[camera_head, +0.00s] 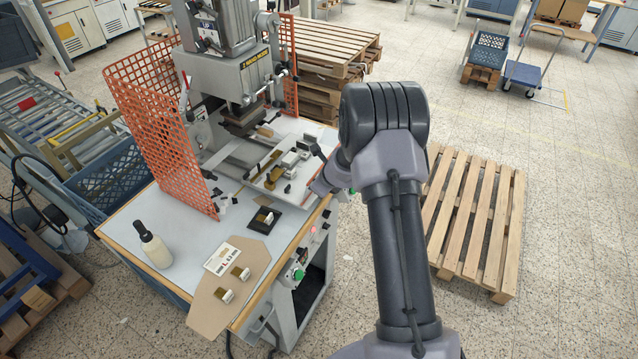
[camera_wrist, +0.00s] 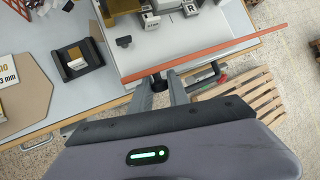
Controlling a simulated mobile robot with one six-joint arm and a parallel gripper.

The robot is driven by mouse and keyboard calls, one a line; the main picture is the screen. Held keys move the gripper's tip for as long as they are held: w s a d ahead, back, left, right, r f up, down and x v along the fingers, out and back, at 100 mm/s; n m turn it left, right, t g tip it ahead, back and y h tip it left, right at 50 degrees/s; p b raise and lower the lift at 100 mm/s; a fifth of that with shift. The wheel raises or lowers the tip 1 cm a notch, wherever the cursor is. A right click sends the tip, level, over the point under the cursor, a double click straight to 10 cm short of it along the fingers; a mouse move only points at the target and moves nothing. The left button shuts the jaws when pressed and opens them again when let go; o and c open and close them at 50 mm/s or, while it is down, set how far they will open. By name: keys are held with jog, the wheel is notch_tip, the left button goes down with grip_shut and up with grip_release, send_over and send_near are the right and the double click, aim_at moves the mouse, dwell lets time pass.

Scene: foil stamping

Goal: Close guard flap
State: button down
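An orange mesh guard panel (camera_head: 160,130) stands upright at the left of the stamping press (camera_head: 232,75); another mesh piece (camera_head: 288,62) is at its right rear. In the wrist view a thin orange-red bar (camera_wrist: 225,47) crosses above the table's front edge, apparently a guard flap seen edge-on. A small black knob (camera_wrist: 158,82) sits at the bar's lower left part. My gripper (camera_wrist: 160,84) has one finger on each side of this knob, and the knob fills the gap at the fingertips. In the head view my wrist hides most of the gripper.
On the table (camera_head: 130,222) are a white bottle (camera_head: 153,245), a black fixture (camera_head: 264,220) with a small block, a sign (camera_head: 222,258) and a brown board (camera_head: 213,310). A control panel with a green button (camera_head: 298,275) is below the table edge. A pallet (camera_head: 477,215) lies to the right.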

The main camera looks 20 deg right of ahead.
jog(key=c, duration=1.4)
grip_release()
jog(key=shift+w+d+r, duration=0.15)
jog(key=shift+w+r, duration=0.05)
jog(key=shift+r, duration=0.2)
jog(key=shift+o, duration=0.6)
jog(key=shift+s+f, duration=0.1)
jog(key=shift+s, duration=0.1)
jog(key=p+v, duration=0.2)
jog(key=v, duration=1.5)
jog(key=shift+s, duration=0.25)
